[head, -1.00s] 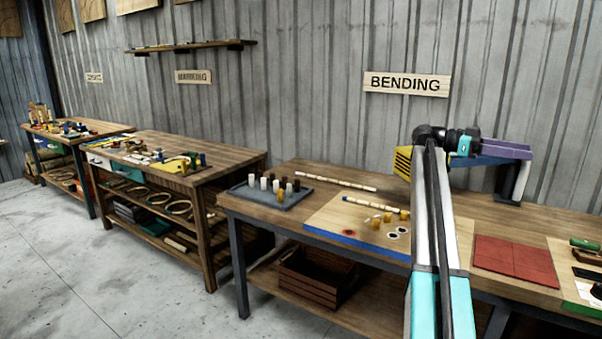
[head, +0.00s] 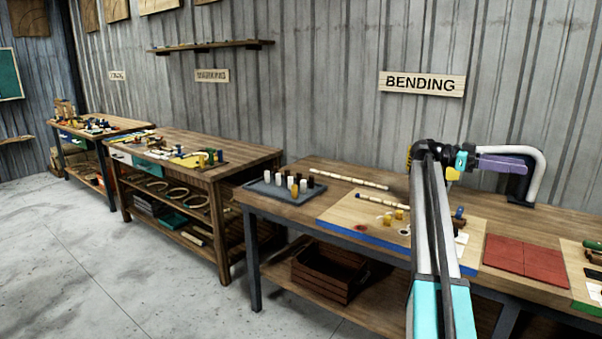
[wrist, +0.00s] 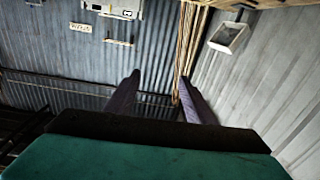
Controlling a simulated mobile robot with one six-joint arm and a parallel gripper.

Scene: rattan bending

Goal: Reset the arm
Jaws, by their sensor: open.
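My arm rises from the bottom of the head view, over the bending bench (head: 268,204). In the wrist view my gripper (wrist: 155,84) shows two dark purple fingers, spread apart with nothing between them. They point toward the corrugated wall, a wall-mounted box and a small framed fixture.
A grey tray (head: 262,189) with several pegs, a blue-edged board (head: 345,215), a rattan stick (head: 357,183) and red pads (head: 523,257) lie on the bench. A wooden crate (head: 322,275) sits below. Two more workbenches stand left. Open floor (head: 90,260) lies in front.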

